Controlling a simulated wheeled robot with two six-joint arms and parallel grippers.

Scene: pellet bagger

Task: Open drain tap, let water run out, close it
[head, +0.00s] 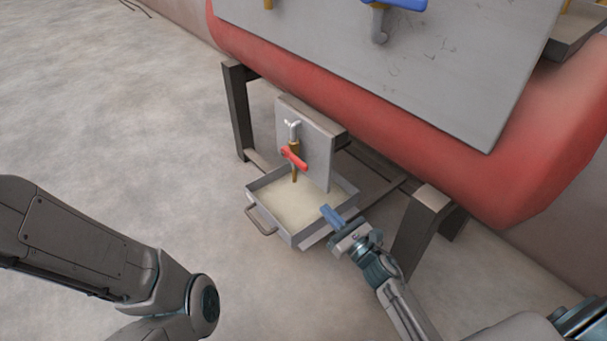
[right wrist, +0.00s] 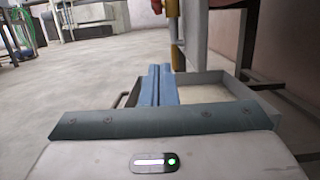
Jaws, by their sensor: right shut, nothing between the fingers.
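The drain tap has a red lever (head: 294,158) on a brass body, below a silver bent pipe (head: 292,127) on a grey plate. The lever lies slantwise across the body, its right end lower. In the right wrist view the brass spout (right wrist: 176,55) shows at the top, with only a bit of red above it. I see no clear water stream. A metal tray (head: 271,226) with a pale inside sits under the tap. My right gripper (head: 328,213) is shut and empty, over the tray's right front edge, below and apart from the lever. My left gripper is out of view.
A red tank (head: 345,108) with a large grey panel (head: 420,60) rises above the tap on dark metal legs (head: 238,110). The tray's handle (head: 261,221) sticks out at its front left. The concrete floor at left is clear.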

